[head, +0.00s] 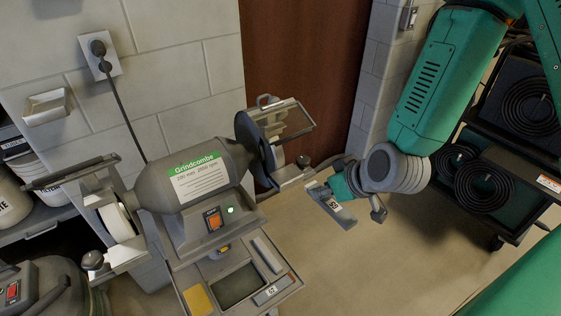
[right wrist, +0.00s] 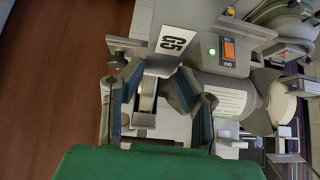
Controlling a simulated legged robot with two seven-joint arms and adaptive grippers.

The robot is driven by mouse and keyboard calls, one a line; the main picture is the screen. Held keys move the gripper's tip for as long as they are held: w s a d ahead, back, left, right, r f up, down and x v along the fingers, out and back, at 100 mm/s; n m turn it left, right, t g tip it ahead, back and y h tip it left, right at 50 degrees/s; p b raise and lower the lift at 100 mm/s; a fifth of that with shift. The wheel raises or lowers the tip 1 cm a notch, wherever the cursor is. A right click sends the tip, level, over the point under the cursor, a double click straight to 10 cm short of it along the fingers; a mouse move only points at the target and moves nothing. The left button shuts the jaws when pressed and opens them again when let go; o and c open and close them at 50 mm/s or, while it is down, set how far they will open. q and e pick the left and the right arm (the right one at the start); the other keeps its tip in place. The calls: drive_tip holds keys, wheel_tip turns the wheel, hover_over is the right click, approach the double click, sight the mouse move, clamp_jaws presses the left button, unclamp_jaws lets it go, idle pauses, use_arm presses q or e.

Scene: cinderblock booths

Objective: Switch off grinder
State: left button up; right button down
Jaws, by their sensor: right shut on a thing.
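The grey Grindcombe bench grinder (head: 160,190) stands left of centre in the head view, a wheel at each end. Its orange rocker switch (head: 214,220) is on the front, with a green light (head: 230,210) lit beside it. The switch also shows in the right wrist view (right wrist: 228,50), upside down. My right gripper (head: 335,192) is right of the grinder, apart from the switch. It is shut on a grey bar with a white label (head: 335,206), which reads G5 in the right wrist view (right wrist: 172,42). My left gripper is not in view.
A tray (head: 290,283) under the grinder's front holds grey bars and a yellow piece (head: 197,299). A power cord runs to a wall outlet (head: 100,58). A dark rack with coils (head: 485,185) stands at right. Open floor lies right of the tray.

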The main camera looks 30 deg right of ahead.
drive_tip(key=shift+s+r, duration=0.15)
drive_tip(key=shift+s, duration=0.1)
